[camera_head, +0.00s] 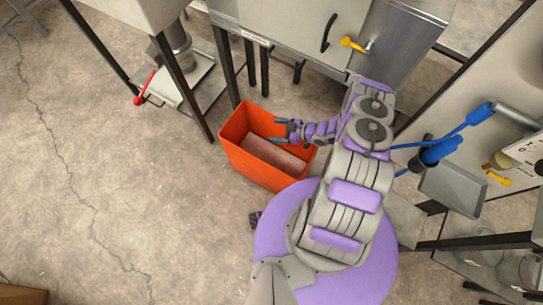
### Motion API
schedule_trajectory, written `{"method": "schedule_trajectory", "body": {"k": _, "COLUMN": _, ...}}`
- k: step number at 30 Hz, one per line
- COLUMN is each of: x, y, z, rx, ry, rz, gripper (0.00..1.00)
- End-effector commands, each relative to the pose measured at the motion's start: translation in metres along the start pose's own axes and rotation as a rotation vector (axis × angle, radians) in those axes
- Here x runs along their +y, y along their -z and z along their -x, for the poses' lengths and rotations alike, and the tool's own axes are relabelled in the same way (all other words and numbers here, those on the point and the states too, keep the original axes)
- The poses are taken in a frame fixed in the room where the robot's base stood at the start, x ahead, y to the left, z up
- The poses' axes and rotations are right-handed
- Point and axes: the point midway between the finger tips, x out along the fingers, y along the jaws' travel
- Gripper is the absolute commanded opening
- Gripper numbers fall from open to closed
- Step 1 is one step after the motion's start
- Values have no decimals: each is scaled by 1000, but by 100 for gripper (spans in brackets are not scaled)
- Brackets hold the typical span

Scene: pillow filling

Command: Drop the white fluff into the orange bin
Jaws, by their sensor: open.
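The orange bin (252,168) stands on the concrete floor near the middle of the head view, just beyond my base. My arm reaches out and bends back left over the bin. My gripper (277,130) is over the bin's far right part, with its blue-tipped fingers apart and nothing seen between them. The visible part of the bin's inside shows a brownish-grey bottom and no white fluff. The bin's right side is partly hidden by my arm. I see no white fluff anywhere in this view.
A grey machine cabinet (282,28) on dark legs stands behind the bin. A red-handled lever (145,88) sticks out at upper left. A grey tray (452,187) and blue tools (438,150) are at right. The floor (90,180) at left is clear.

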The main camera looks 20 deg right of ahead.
Motion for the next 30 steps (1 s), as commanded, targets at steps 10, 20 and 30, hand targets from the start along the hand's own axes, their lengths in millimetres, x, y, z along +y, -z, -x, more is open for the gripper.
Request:
{"method": "schedule_trajectory", "body": {"k": 10, "x": -69, "y": -7, "z": 39, "rx": 1, "ry": -4, "rz": -7, "gripper": 86}}
{"method": "schedule_trajectory", "body": {"k": 20, "x": -113, "y": -12, "z": 62, "rx": 0, "ry": -3, "rz": -2, "gripper": 86}}
{"method": "schedule_trajectory", "body": {"k": 30, "x": -119, "y": -15, "z": 66, "rx": 1, "ry": -2, "rz": 0, "gripper": 86}}
